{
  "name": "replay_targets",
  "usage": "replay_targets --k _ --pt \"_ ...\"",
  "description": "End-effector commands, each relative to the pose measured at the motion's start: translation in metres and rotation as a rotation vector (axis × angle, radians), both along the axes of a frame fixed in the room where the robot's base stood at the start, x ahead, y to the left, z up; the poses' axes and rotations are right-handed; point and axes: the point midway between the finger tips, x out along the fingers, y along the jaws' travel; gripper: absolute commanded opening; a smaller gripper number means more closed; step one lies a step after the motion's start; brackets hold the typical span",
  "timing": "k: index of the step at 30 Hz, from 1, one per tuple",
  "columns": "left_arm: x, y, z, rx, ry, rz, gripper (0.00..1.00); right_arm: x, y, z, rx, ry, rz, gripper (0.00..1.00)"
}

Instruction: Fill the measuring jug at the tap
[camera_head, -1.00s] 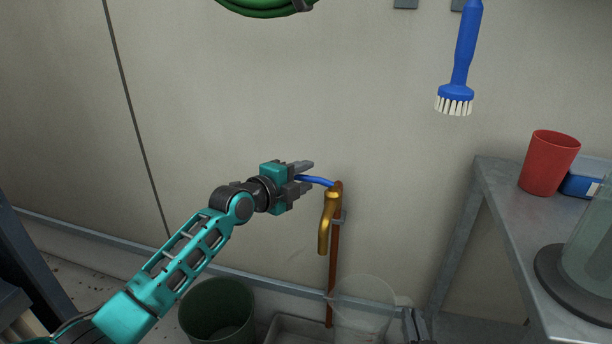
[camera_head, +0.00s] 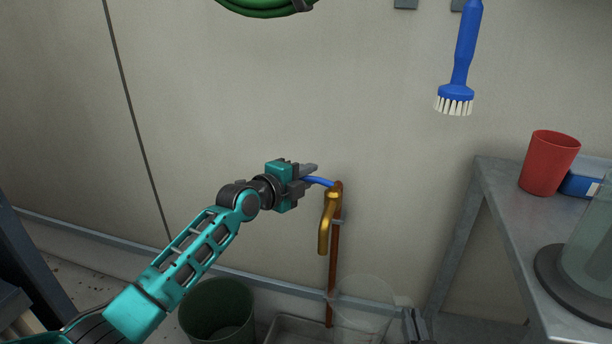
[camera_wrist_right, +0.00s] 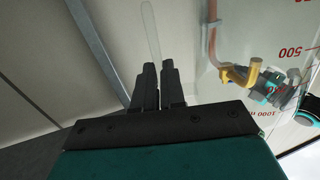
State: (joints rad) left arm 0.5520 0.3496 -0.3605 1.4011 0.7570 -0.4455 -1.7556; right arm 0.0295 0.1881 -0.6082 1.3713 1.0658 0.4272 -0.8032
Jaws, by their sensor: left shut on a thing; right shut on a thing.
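The brass tap (camera_head: 328,222) with a blue lever (camera_head: 321,181) stands on a copper pipe at the wall. My left gripper (camera_head: 309,172) is shut on the lever's left end. The clear measuring jug (camera_head: 362,302) is below the tap's spout, slightly right of it, in the head view. Its red marks show at the right of the right wrist view (camera_wrist_right: 292,52), with the tap seen through its wall. My right gripper (camera_wrist_right: 158,84) is shut on the jug's clear handle; it shows partly at the bottom of the head view (camera_head: 413,322). No water stream is visible.
A dark green bucket (camera_head: 217,312) and a grey tray (camera_head: 283,326) stand on the floor below. A metal table (camera_head: 510,220) at the right bears a red cup (camera_head: 548,162) and a blue box (camera_head: 580,185). A blue brush (camera_head: 460,60) hangs on the wall.

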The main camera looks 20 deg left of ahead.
Motion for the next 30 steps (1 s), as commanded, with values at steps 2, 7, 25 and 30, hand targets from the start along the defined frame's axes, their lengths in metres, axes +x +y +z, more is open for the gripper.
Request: replay_targets --k 2,7,25,30 --pt "0.000 0.000 0.000 0.000 0.001 0.000 0.00 0.000 0.000 0.001 0.001 -0.002 0.000 0.00" --pt "0.000 0.000 0.000 0.000 0.001 0.000 0.00 0.000 0.000 0.001 0.001 -0.002 0.000 0.00" --pt "-0.008 -0.003 -0.003 0.003 0.007 0.094 0.00 0.000 0.000 0.001 0.001 -0.002 0.000 0.00" --pt "-0.014 -0.003 -0.003 -0.001 0.007 0.179 0.00 0.000 0.000 0.001 0.001 -0.002 0.000 0.00"
